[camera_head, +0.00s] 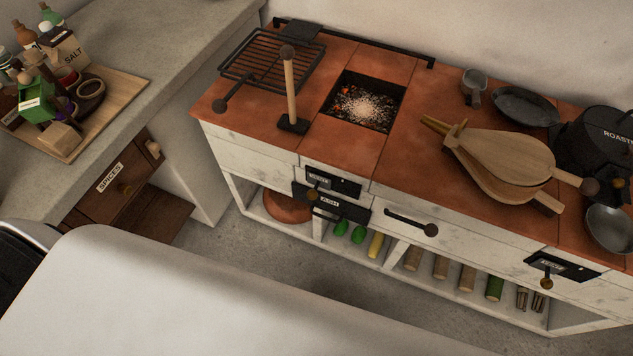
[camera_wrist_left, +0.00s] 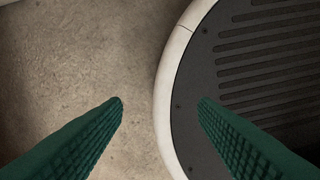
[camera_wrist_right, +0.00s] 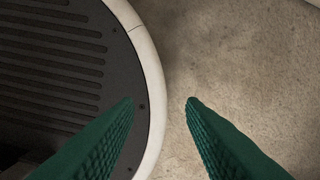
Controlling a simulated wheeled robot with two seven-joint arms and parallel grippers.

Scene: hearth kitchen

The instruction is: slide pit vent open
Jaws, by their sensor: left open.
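The fire pit (camera_head: 365,104) is a square opening with embers and pale ash in the terracotta hearth top. Below it on the white front are two dark metal plates, an upper one (camera_head: 346,187) and a lower one (camera_head: 350,211), with small labels I cannot read for certain. A brown knob (camera_head: 313,194) stands out at their left. A similar plate with a knob (camera_head: 547,283) is at the far right of the front. My left gripper (camera_wrist_left: 160,100) and right gripper (camera_wrist_right: 160,100) are open and empty over the floor and my base, away from the hearth; the head view shows neither.
A black bar handle (camera_head: 410,221) sits on the hearth front. On top are a grill rack (camera_head: 272,58), an upright wooden-handled tool (camera_head: 291,92), bellows (camera_head: 505,160) and pans (camera_head: 525,106). A counter with a tray (camera_head: 118,92) and a spice drawer (camera_head: 120,180) stands left. Floor shows between.

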